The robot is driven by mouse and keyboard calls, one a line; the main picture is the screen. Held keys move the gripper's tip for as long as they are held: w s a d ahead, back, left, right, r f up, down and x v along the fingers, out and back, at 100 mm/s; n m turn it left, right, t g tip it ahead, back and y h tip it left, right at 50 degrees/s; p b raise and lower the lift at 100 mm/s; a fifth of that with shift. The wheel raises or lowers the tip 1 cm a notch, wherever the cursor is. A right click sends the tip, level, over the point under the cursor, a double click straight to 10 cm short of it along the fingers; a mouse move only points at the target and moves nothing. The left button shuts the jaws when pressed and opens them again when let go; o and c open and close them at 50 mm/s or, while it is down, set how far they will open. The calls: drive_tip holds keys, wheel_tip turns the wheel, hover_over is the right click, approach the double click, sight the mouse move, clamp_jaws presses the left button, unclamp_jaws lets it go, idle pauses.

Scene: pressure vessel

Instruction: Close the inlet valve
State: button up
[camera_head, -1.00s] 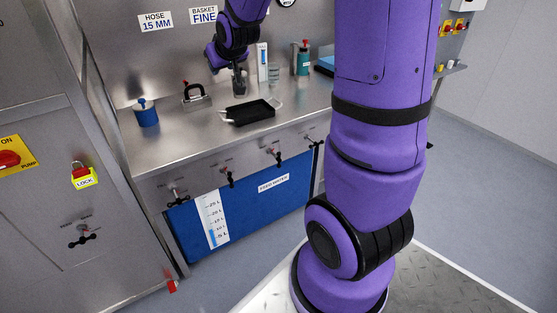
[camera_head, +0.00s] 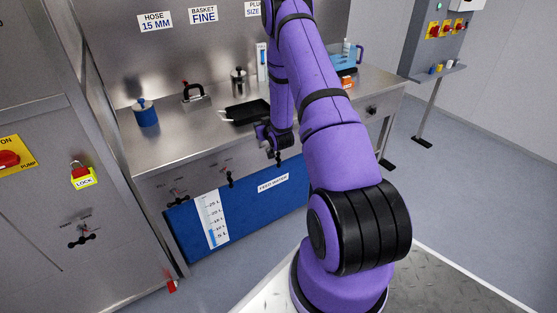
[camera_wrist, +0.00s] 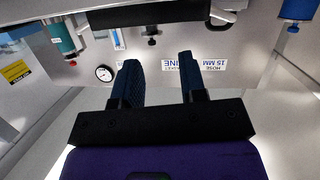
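Another valve (camera_head: 82,236) is on the left cabinet. Their labels are too small to read, so I cannot tell which is the inlet valve.
A blue feed water tank (camera_head: 250,210) is below. Floor at right is clear.

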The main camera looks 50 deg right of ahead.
drive_tip(key=s+d+f+t+h, duration=0.15)
drive_tip(key=s+f, duration=0.35)
drive_tip(key=f, duration=0.5)
drive_tip(key=m, duration=0.2)
approach(279, 160)
drive_tip(key=shift+t+h, duration=0.45)
drive_tip(key=x, duration=1)
drive_tip(key=shift+w+f, duration=0.35)
drive_tip(key=shift+f, duration=0.05)
drive_tip(key=shift+c, duration=0.3)
clamp_jaws()
